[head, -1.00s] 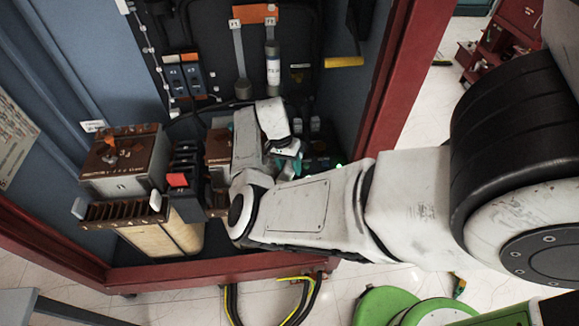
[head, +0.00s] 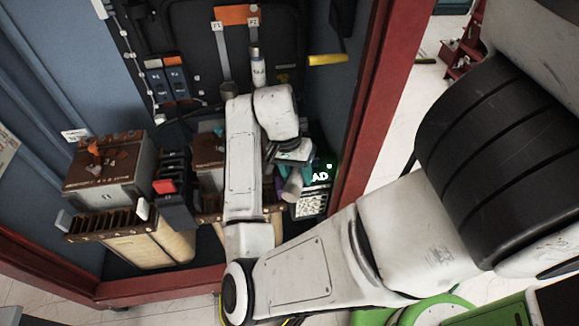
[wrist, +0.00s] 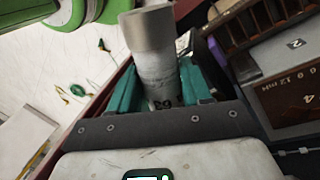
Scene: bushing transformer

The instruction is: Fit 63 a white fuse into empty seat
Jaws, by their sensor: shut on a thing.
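A white fuse (wrist: 158,72) with a grey metal cap and the marking 63 is between the teal fingers of my gripper (wrist: 160,92) in the wrist view. My gripper (head: 284,176) is shut on it. In the head view the fuse (head: 293,187) shows below the fingers, tilted. Under an orange plate (head: 237,15) on the back panel, two tagged strips hang side by side. The right one carries another white fuse (head: 258,72). The left strip (head: 221,50) shows no white fuse and looks like an empty seat. My forearm hides part of the area below.
Brown transformer blocks (head: 107,165) with ribbed fronts stand left in the cabinet. Blue breakers (head: 166,80) and a yellow handle (head: 327,59) are on the back panel. A small lit black box (head: 318,180) is right of my gripper. The red cabinet frame (head: 378,100) borders the right.

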